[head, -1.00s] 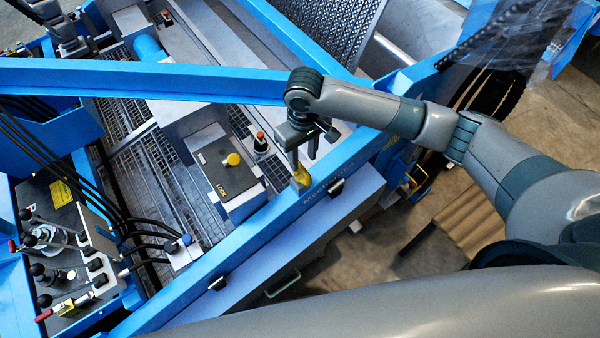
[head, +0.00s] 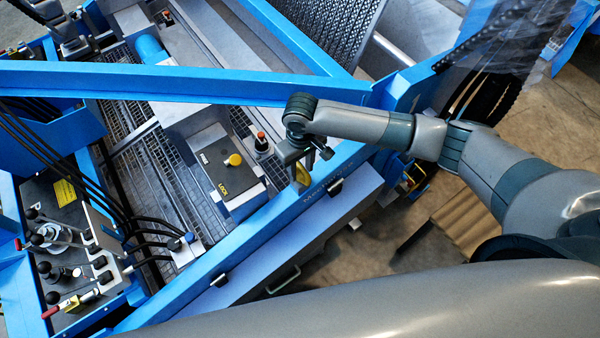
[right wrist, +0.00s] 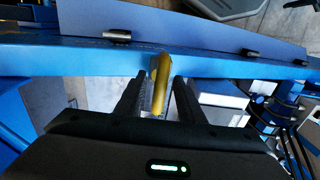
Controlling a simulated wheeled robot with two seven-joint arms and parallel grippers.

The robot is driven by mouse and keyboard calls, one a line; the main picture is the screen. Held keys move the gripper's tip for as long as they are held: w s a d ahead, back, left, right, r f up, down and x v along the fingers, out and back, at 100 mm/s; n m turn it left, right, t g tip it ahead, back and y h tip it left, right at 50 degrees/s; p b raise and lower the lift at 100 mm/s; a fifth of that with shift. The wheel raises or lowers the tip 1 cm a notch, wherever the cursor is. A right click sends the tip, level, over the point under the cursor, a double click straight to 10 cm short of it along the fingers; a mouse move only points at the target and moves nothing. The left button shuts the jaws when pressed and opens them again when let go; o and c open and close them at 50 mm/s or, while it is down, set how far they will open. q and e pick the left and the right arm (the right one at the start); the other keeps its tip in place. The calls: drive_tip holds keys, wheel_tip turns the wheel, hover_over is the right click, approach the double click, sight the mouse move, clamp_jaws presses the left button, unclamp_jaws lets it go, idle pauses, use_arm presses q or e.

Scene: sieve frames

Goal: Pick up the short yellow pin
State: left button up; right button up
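The short yellow pin (right wrist: 161,82) stands out between the two dark fingers of my right gripper (right wrist: 159,92) in the right wrist view. A narrow gap shows on each side of the pin, so the fingers look open around it rather than pressed on it. In the head view, my right gripper (head: 294,163) points down at the blue front beam. A bit of yellow (head: 302,174) shows at its fingers there. The pin's lower end is hidden. My left gripper is not in the frames.
The blue front beam (head: 252,238) runs diagonally below the gripper. A LOCK box with a yellow knob (head: 234,159) and a red-topped post (head: 261,142) stand close to the left. A lever panel (head: 68,215) with black hoses is further left. Another blue beam (head: 180,83) crosses behind.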

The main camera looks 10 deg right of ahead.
drive_tip(key=shift+c, duration=0.7)
clamp_jaws()
drive_tip(key=shift+r, duration=0.2)
drive_tip(key=shift+r+b, duration=0.5)
drive_tip(key=shift+r, duration=0.15)
wheel_tip(320, 180, up, 2)
drive_tip(key=shift+s+a+r+b, duration=0.1)
drive_tip(key=shift+r+b, duration=0.15)
drive_tip(key=shift+b, duration=0.25)
drive_tip(key=s+a+r+b, duration=0.2)
drive_tip(key=s+a+r, duration=0.1)
drive_tip(key=s+r, duration=0.4)
drive_tip(key=s, duration=0.3)
drive_tip(key=shift+s+a, duration=0.3)
drive_tip(key=shift+s, duration=0.1)
